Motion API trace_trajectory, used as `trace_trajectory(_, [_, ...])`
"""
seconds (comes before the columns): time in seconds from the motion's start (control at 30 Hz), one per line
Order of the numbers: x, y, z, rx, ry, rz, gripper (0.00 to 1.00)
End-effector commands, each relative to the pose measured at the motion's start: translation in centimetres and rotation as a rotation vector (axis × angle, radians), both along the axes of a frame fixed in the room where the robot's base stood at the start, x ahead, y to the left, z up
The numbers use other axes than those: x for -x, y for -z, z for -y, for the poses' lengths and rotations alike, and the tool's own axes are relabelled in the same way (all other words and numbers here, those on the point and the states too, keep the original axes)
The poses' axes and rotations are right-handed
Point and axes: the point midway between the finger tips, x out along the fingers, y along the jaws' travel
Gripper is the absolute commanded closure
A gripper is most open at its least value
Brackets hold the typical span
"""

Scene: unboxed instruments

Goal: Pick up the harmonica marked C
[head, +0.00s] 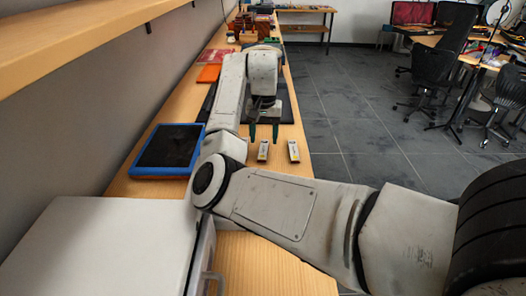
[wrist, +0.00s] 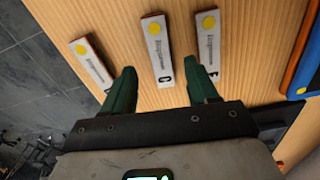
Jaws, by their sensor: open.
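Three pale harmonicas with yellow dots lie side by side in the wrist view. The middle harmonica (wrist: 157,50) is marked C at its near end. The right one (wrist: 207,42) shows an F. The left one (wrist: 90,62) has a letter partly hidden by a finger. My gripper (wrist: 160,88) is open, its green fingertips on either side of the C harmonica's lettered end, not closed on it. In the head view my gripper (head: 263,134) points down at the table beside two visible harmonicas, one just below it (head: 263,151) and one to its right (head: 293,151).
A blue-framed tablet (head: 168,150) lies to the left on the wooden table (head: 140,187). A white box (head: 100,240) stands at the near left. An orange item (head: 208,74) lies farther back. The table's right edge drops to a tiled floor.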

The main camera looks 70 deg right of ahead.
Motion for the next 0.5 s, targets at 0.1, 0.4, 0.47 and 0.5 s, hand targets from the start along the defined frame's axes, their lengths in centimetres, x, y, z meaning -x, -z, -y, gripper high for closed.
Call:
trace_trajectory(0.1, [-0.2,1.8,-0.2,-0.003,-0.001,-0.002,0.42])
trace_trajectory(0.4, [-0.2,3.9,-0.2,-0.001,0.000,0.000,0.42])
trace_trajectory(0.47, [-0.1,3.9,-0.2,-0.001,0.000,0.000,0.42])
trace_trajectory(0.5, [-0.1,3.9,-0.2,-0.001,0.000,0.000,0.42])
